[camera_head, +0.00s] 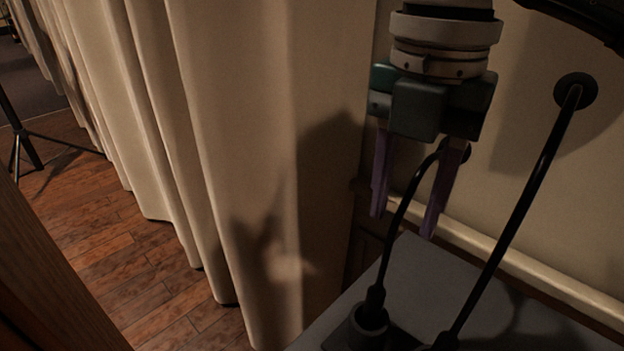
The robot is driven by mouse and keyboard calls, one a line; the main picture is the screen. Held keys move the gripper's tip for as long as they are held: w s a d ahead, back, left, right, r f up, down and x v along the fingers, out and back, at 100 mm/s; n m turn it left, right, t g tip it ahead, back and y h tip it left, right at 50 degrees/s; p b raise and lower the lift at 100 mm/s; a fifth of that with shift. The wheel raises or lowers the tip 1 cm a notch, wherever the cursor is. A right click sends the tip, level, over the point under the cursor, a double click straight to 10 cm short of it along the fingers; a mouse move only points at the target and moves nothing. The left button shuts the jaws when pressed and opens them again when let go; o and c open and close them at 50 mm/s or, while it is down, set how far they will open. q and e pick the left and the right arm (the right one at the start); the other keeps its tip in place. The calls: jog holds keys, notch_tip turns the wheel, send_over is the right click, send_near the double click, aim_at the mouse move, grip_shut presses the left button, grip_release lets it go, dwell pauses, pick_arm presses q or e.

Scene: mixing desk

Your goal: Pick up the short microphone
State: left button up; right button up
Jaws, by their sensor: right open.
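Two black stalks rise from the grey desk top. The shorter one, which looks like the short microphone (394,240), stands in a dark round base and curves up to the right. Its upper end is partly hidden behind a finger of my right gripper. My left gripper is not in view.
A taller black stalk (520,205) with a round dark end leans right beside it. The grey desk top (450,270) lies below, against a pale wall (520,140) with a rail. A beige curtain (240,130) hangs at left over wooden floor (100,235). A black stand (22,135) is far left.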

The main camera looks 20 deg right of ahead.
aim_at(395, 225)
jog(key=f, duration=0.5)
jog(key=shift+w+a+f, duration=0.15)
jog(key=shift+a+f, duration=0.1)
jog(key=shift+f, duration=0.15)
grip_shut()
dwell(1.0)
